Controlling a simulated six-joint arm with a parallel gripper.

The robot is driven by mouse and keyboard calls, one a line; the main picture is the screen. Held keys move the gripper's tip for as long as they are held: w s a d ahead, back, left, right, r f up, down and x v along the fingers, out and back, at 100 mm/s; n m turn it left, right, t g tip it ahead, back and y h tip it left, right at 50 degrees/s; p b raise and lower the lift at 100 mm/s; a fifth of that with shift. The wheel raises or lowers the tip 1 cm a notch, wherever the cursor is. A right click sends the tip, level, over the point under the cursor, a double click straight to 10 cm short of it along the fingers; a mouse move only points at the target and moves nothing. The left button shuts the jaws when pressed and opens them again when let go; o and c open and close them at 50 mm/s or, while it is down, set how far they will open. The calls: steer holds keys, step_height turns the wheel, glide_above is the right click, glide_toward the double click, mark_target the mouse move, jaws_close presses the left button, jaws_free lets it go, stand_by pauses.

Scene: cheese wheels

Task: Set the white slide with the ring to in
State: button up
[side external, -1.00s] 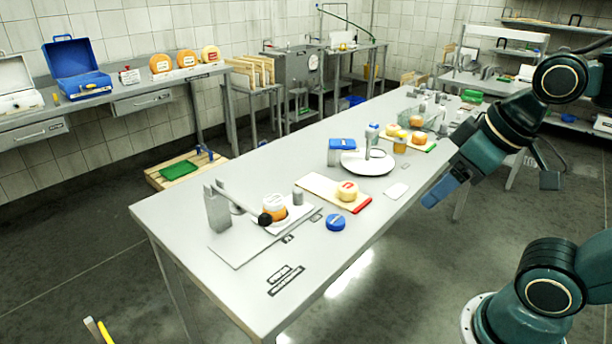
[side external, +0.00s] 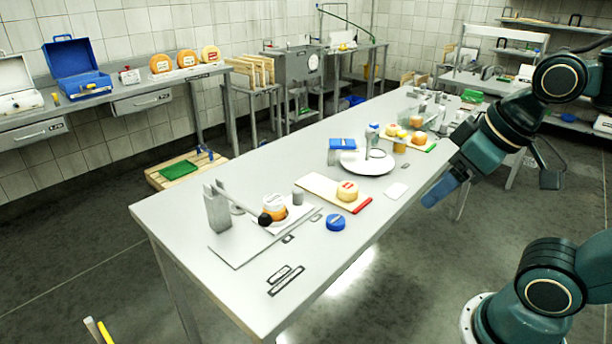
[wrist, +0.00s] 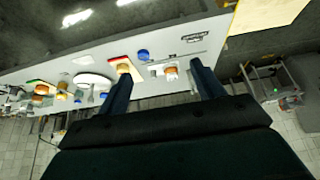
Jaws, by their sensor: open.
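I cannot surely pick out the white slide with the ring at this size. A round white plate (side external: 352,164) on the long table carries a small ring-like shape near its back edge; I cannot tell if this belongs to the slide. My gripper (side external: 437,196) hangs off the table's right edge, pointing down and left, apart from everything on it. In the wrist view my gripper (wrist: 161,68) has its two fingers wide apart with nothing held between them. The table's objects show beyond the fingers, well away from them.
The table (side external: 190,222) carries a cheese (side external: 347,191) on a red-ended board, a blue round lid (side external: 336,223) and a lever fixture (side external: 217,208) with an orange cheese. More cheeses stand on a green-edged board farther back.

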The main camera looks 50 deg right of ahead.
steer(key=shift+c, duration=0.2)
steer(key=c, duration=0.3)
steer(key=w+d+r+m+g, duration=0.1)
steer(key=w+r, duration=0.1)
steer(key=w, duration=0.8)
steer(key=w+d+r+g, duration=0.2)
steer(key=w, duration=0.8)
steer(key=shift+c, duration=0.2)
steer(key=w+d+f+g, duration=0.1)
steer(key=w+d+f, duration=0.1)
steer(key=w+f, duration=0.5)
steer(key=w+d+f+m+g, duration=0.1)
steer(key=w+d+f, duration=0.2)
steer(key=w, duration=0.9)
step_height(320, 180, down, 4)
steer(key=shift+d+r+g, duration=0.15)
steer(key=shift+d+g, duration=0.1)
steer(key=shift+g, duration=0.05)
